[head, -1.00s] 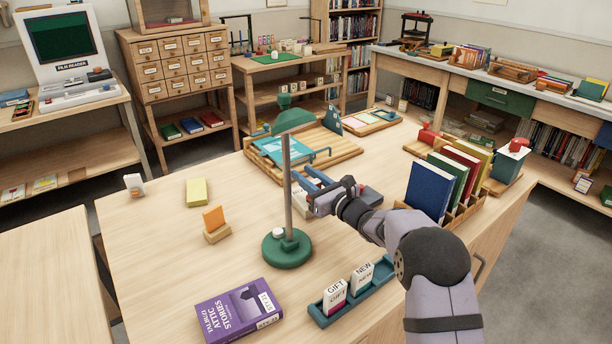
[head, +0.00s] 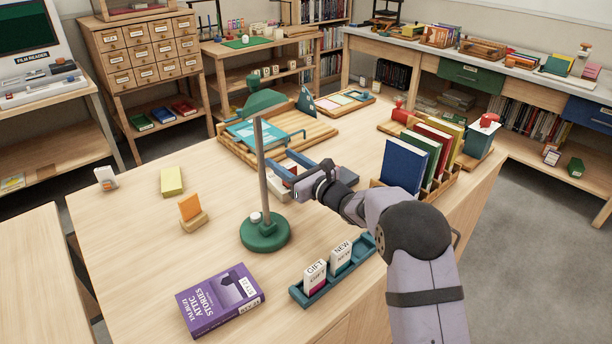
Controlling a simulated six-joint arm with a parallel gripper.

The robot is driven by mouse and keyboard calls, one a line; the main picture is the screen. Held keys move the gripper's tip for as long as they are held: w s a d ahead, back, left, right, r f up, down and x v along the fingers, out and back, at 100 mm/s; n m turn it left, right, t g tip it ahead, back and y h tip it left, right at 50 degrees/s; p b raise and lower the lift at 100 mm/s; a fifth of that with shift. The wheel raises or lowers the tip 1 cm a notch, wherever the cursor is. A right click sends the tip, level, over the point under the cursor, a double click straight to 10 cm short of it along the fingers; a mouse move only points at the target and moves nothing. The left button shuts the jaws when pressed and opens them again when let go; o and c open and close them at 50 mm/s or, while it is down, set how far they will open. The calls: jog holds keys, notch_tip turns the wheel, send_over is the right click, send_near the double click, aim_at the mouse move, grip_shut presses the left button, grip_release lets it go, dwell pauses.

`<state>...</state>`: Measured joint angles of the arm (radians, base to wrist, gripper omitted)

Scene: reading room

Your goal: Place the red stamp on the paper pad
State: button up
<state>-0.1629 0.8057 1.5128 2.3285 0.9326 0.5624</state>
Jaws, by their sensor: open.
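My gripper (head: 290,191) is open above the table, just right of the green lamp's post. Its fingertips are small and partly hard to make out. A red knob-topped thing (head: 398,104), possibly the red stamp, stands on a wooden board behind the upright books, apart from my gripper. A yellow block (head: 172,182), possibly the paper pad, lies flat at the table's left with nothing on it.
The green lamp (head: 265,232) stands close to my gripper. Upright books (head: 403,164) in a wooden rack stand to the right. A teal card holder (head: 312,292), a purple book (head: 220,300) and an orange card stand (head: 191,212) lie nearer. The table's left front is clear.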

jog(key=b+v, duration=0.1)
jog(key=v, duration=0.9)
jog(key=shift+s+d, duration=0.15)
jog(key=shift+d, duration=0.05)
